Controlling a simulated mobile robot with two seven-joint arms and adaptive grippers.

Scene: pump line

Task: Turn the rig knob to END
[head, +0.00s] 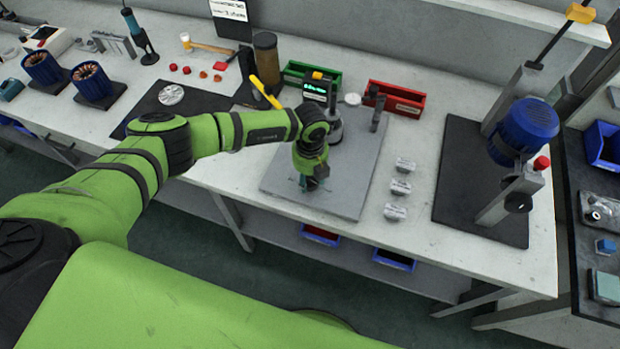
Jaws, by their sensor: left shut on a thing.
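The rig is a grey plate (345,190) on the bench, with a small dark display with green text (314,88) at its back edge. A round dark part stands on the plate behind my gripper. My left gripper (314,184) points down at the front left of the plate and is shut on the rig knob, which it and the wrist almost wholly hide. The knob's pointer and the END mark cannot be made out. My right gripper is not in view.
A green bin (330,95) and a red bin (412,105) stand behind the rig. Several small labelled pieces (401,187) lie right of the plate. A stand with a blue motor (524,130) is on a dark mat further right. A yellow-handled tool (265,92) leans at the plate's left.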

